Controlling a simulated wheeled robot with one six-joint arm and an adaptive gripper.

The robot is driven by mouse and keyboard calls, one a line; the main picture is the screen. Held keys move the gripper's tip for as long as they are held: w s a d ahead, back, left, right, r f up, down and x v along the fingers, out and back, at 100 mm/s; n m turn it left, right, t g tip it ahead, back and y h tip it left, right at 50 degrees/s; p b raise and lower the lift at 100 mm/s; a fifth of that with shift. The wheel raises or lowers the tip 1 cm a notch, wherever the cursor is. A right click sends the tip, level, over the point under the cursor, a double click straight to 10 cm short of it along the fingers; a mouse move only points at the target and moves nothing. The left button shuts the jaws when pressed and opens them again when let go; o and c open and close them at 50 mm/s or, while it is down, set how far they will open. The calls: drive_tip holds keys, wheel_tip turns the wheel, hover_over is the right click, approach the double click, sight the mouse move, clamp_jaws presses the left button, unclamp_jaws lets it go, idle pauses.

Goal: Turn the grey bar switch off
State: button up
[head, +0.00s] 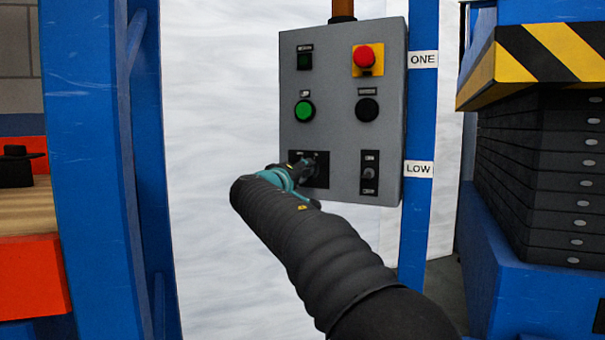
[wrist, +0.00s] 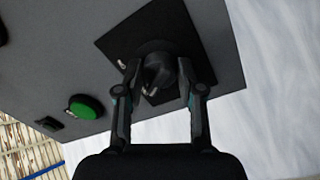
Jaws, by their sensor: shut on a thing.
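The grey bar switch (wrist: 157,72) is a dark grey rotary knob on a square black plate (head: 322,181), at the lower left of a grey control box (head: 335,130). My gripper (wrist: 158,85) is at this plate, with one finger on each side of the knob. It is shut on the knob. In the head view my gripper (head: 303,169) covers most of the switch, so its bar's angle is hard to read there. In the wrist view a small pale mark shows on the knob. The plate's small lettering is not readable.
Right of the plate is a small toggle (head: 369,173). Above are a green button (head: 304,110), a black button (head: 367,109), a red emergency button (head: 364,57) and a dark rocker (head: 304,61). Blue posts (head: 418,130) stand at both sides; a striped block (head: 540,50) is right.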

drive_tip(key=o, duration=1.1)
drive_tip(key=shift+o, duration=0.2)
drive_tip(key=v, duration=1.2)
